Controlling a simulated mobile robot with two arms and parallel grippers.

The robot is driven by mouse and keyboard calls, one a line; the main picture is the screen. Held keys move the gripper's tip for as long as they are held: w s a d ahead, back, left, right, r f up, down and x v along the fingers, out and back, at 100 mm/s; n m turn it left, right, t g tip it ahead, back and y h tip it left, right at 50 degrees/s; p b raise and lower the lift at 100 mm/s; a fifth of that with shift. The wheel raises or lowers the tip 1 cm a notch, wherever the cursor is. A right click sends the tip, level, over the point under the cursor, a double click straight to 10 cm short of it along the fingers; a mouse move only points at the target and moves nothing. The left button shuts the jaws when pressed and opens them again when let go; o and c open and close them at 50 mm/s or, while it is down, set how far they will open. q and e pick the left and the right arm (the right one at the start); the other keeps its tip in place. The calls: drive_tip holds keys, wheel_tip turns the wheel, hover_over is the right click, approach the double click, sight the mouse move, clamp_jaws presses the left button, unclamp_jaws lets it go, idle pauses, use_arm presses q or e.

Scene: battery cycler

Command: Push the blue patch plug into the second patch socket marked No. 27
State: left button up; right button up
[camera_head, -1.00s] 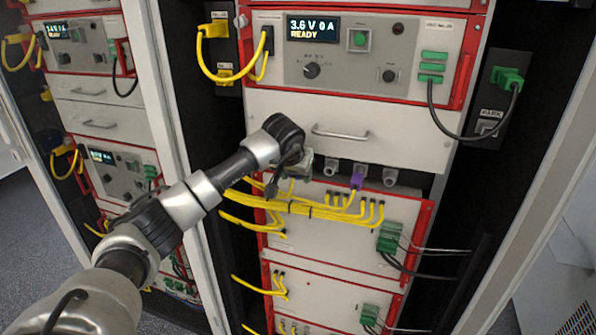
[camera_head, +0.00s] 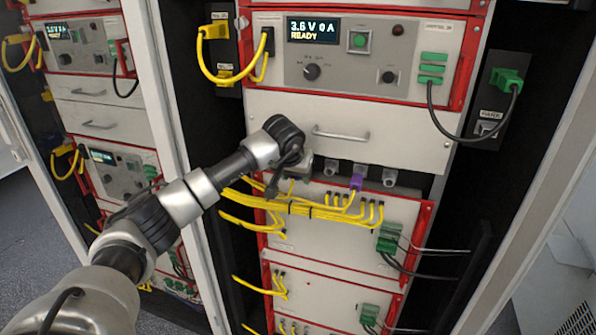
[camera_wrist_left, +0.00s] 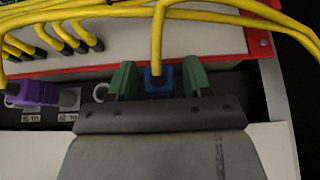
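The blue patch plug (camera_wrist_left: 159,80), with a yellow cable rising from it, shows in the left wrist view between the two green fingertips of my left gripper (camera_wrist_left: 159,84). A narrow dark gap shows on each side of the plug, so the fingers look open around it. The gripper body hides what lies beyond the plug; I cannot tell whether it sits in a socket. In the head view my left gripper (camera_head: 292,170) is below the drawer's left part, and the blue plug is hidden. A grey socket ring (camera_wrist_left: 101,92) shows beside the left finger. My right gripper is not in view.
A purple plug (camera_head: 357,182) sits right of my gripper, with a grey socket (camera_head: 389,177) further right. Yellow cables (camera_head: 310,209) run close below. A drawer handle (camera_head: 340,134) is just above. Green connectors (camera_head: 389,238) are at lower right.

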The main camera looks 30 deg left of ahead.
use_arm(q)
drive_tip(key=c, duration=0.6)
drive_tip(key=shift+s, duration=0.15)
drive_tip(key=s+d, duration=0.1)
drive_tip(key=s, duration=0.5)
drive_tip(key=shift+d, duration=0.3)
idle(0.5)
idle(0.4)
drive_tip(key=s+d+b, duration=0.1)
drive_tip(key=d+b, duration=0.1)
drive_tip(key=d, duration=0.6)
drive_tip(key=shift+w+a, duration=0.2)
drive_tip(key=shift+w, duration=0.65)
drive_tip(key=shift+w+a, duration=0.25)
drive_tip(key=shift+w, duration=0.65)
drive_tip(key=shift+w+a, duration=0.2)
drive_tip(key=shift+w, duration=0.65)
